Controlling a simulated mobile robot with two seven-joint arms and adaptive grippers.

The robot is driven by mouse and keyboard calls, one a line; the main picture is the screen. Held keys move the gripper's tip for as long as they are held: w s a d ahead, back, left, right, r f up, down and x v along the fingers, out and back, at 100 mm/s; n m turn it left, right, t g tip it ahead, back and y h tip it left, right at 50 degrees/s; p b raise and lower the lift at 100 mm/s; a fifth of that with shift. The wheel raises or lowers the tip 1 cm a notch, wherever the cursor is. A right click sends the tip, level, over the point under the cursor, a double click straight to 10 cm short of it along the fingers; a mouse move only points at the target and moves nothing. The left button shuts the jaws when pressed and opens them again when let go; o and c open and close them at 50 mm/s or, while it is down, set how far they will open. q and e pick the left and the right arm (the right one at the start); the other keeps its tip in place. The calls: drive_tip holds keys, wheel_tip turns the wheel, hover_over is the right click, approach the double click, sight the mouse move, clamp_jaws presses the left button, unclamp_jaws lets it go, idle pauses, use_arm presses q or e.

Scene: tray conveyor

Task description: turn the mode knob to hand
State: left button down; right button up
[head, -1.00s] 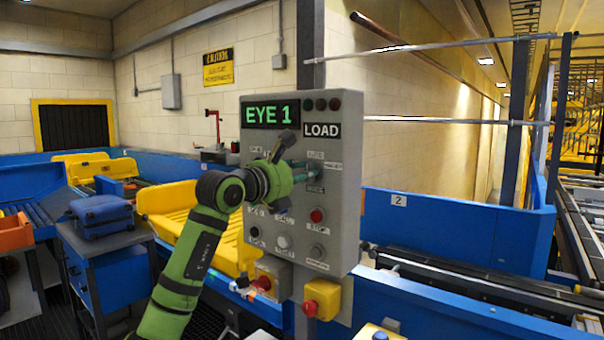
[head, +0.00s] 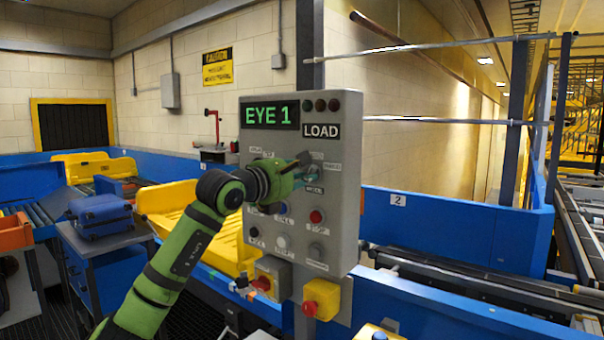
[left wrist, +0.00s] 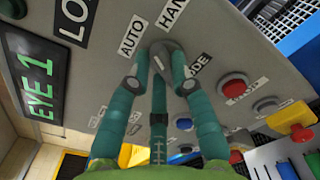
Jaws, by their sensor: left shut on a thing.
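The grey control panel (head: 345,200) has a green EYE 1 display and a LOAD sign. Its mode knob (left wrist: 165,50) is a grey knob in the left wrist view, with AUTO, a partly cut-off HAND label and a partly covered MODE label around it. My left gripper (head: 308,173) is at the panel in the head view. In the left wrist view its teal fingers (left wrist: 161,75) are shut on the knob from both sides. The fingers partly cover the knob, and I cannot tell which label it points to. My right gripper is not in view.
A red button (head: 317,216) and other small controls sit below the knob. A blue suitcase (head: 100,214) rests at left. Blue conveyor walls run behind the panel.

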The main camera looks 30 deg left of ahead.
use_arm(q)
drive_tip(key=m, duration=0.5)
drive_tip(key=shift+d+m, duration=0.15)
drive_tip(key=shift+m, duration=0.15)
idle(0.4)
drive_tip(key=c, duration=1.1)
unclamp_jaws()
drive_tip(key=shift+s, duration=0.1)
drive_tip(key=s, duration=1.2)
drive_tip(key=shift+a, duration=0.4)
